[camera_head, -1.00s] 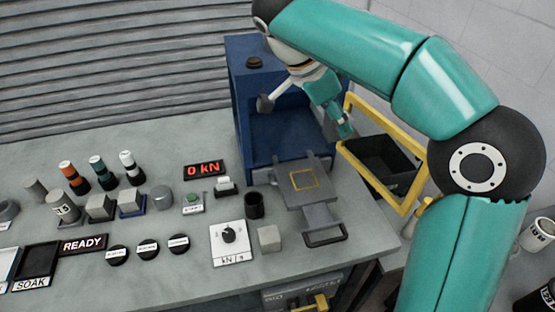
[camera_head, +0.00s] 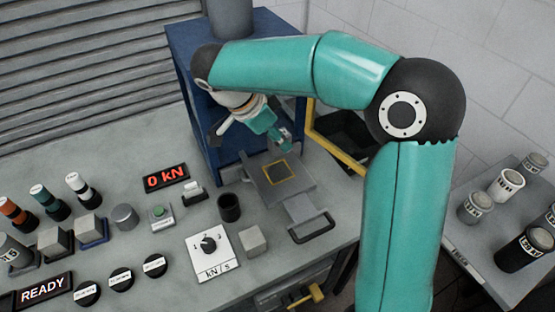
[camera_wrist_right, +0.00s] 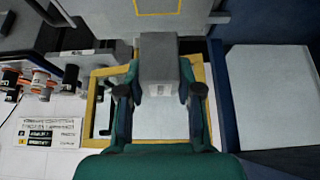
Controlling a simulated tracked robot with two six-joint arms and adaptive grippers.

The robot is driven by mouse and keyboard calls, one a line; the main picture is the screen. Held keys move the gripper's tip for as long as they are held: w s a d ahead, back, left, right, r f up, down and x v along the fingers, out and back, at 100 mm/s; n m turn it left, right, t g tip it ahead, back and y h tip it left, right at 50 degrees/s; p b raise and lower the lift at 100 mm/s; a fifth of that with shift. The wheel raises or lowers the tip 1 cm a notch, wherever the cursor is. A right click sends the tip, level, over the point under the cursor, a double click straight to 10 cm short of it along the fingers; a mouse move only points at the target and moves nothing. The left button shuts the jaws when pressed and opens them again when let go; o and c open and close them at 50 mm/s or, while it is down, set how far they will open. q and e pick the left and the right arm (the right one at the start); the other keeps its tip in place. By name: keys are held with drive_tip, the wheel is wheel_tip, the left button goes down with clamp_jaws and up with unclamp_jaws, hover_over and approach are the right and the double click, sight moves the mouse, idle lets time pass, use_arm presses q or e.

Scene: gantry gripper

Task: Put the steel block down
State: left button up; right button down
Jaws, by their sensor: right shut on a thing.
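My right gripper (camera_head: 285,140) is inside the mouth of the blue press (camera_head: 190,100), above and behind the grey sliding plate (camera_head: 302,182) with its yellow square outline (camera_head: 277,170). In the right wrist view my right gripper (camera_wrist_right: 160,100) is shut on the steel block (camera_wrist_right: 158,62), a plain grey block between its teal fingers. Part of a yellow outline shows beyond the block at the top of that view. In the head view the held block is too small and covered to make out. My left gripper is not in view.
The yellow guard frame (camera_head: 335,150) stands open at the press's right, by a black bin (camera_head: 350,135). A loose grey block (camera_head: 253,241), dark cup (camera_head: 229,207) and dial plate (camera_head: 212,254) sit in front.

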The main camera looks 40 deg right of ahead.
drive_tip(key=shift+f, duration=3.55)
drive_tip(key=shift+f, duration=0.2)
drive_tip(key=c, duration=0.8)
unclamp_jaws()
drive_tip(key=shift+r, duration=0.1)
drive_tip(key=shift+o, duration=0.2)
drive_tip(key=shift+r, duration=0.1)
drive_tip(key=shift+a+r, duration=0.1)
drive_tip(key=v, duration=1.1)
drive_tip(key=shift+r, duration=0.35)
drive_tip(key=shift+a+r, duration=0.1)
drive_tip(key=shift+a, duration=0.05)
